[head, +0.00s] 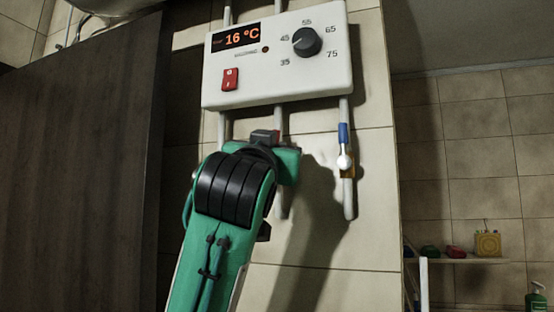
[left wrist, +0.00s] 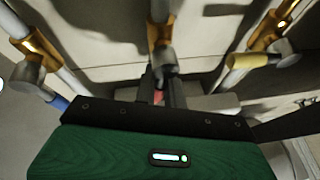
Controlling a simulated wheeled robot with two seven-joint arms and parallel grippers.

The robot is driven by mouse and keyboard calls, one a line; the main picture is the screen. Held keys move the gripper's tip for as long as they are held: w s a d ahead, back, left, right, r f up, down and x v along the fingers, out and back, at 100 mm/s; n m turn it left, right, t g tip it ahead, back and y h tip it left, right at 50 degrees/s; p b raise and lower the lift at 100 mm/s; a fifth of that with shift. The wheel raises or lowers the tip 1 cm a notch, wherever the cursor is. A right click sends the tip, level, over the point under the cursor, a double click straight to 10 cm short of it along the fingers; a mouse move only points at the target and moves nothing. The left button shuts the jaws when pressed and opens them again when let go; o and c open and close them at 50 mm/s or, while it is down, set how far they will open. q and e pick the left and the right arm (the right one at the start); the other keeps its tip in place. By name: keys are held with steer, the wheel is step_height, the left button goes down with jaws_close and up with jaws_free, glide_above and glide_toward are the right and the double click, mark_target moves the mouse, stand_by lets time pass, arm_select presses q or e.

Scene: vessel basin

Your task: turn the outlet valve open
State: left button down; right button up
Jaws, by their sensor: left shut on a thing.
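My left gripper (head: 265,137) reaches up to the middle pipe under the white heater box (head: 278,58). In the left wrist view its dark fingers (left wrist: 160,92) are shut on a red handle (left wrist: 158,97), at the middle valve with a brass body (left wrist: 159,36). The blue-handled valve (head: 344,145) hangs on the right pipe in the head view, its handle pointing up along the pipe. A yellow-handled valve (left wrist: 262,60) shows in the left wrist view. No label tells which valve is the outlet. My right gripper is not in view.
The heater box has a display (head: 236,38) reading 16 °C, a dial (head: 306,41) and a red switch (head: 230,79). A dark cabinet side (head: 75,160) stands at left. A shelf (head: 455,261) with small items is at the lower right.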

arm_select(q)
steer(key=shift+a+n+y, duration=0.2)
steer(key=shift+n+y, duration=0.6)
steer(key=shift+n, duration=0.6)
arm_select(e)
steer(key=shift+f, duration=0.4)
arm_select(q)
steer(key=shift+w, duration=0.1)
steer(key=c, duration=1.5)
jaws_free()
steer(key=shift+b, duration=0.3)
